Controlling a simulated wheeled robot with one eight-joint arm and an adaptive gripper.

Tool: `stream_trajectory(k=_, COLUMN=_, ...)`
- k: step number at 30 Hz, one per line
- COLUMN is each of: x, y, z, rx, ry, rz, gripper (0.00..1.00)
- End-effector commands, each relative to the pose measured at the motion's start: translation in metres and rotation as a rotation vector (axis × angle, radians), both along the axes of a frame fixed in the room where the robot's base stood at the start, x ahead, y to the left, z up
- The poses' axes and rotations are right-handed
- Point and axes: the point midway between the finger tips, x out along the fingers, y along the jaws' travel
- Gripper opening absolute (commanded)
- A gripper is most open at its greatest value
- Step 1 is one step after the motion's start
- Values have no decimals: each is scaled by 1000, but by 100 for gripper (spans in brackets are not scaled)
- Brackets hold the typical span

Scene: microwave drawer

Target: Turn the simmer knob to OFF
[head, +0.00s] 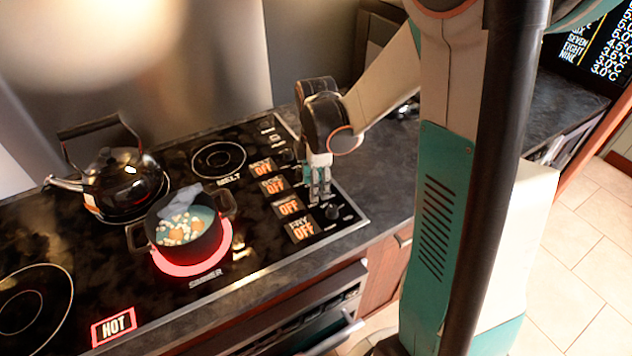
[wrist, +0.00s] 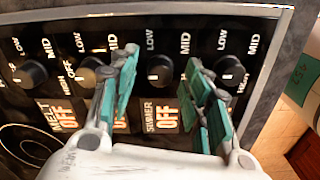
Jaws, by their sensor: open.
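The simmer knob (wrist: 160,70) is a round dark knob with a pale pointer mark, above the lit SIMMER display (wrist: 160,115), which reads OFF. My gripper (wrist: 162,58) is open, its teal-padded fingers to the left and right of this knob in the wrist view. I cannot tell whether either finger touches it. In the head view my gripper (head: 319,194) points down over the control strip and hides the simmer knob. The simmer burner (head: 172,266) glows red under a dark pot (head: 188,238) of food.
Other knobs flank it: one to its right (wrist: 230,70), one at far left (wrist: 30,73), and one partly behind my left finger (wrist: 88,77). A black kettle (head: 122,180) stands on the far burner. A HOT sign (head: 114,326) is lit. Dark counter (head: 385,185) lies right of the cooktop.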

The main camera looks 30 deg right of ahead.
Motion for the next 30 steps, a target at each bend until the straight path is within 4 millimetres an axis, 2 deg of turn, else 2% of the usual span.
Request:
stream_trajectory(k=4, x=0, y=0, z=6, rx=0, ry=0, rz=0, gripper=44)
stream_trajectory(k=7, x=0, y=0, z=18, rx=0, ry=0, rz=0, gripper=44)
stream_trajectory(k=21, x=0, y=0, z=101, rx=0, ry=0, rz=0, gripper=44)
stream_trajectory(k=30, x=0, y=0, z=120, rx=0, ry=0, rz=0, gripper=44)
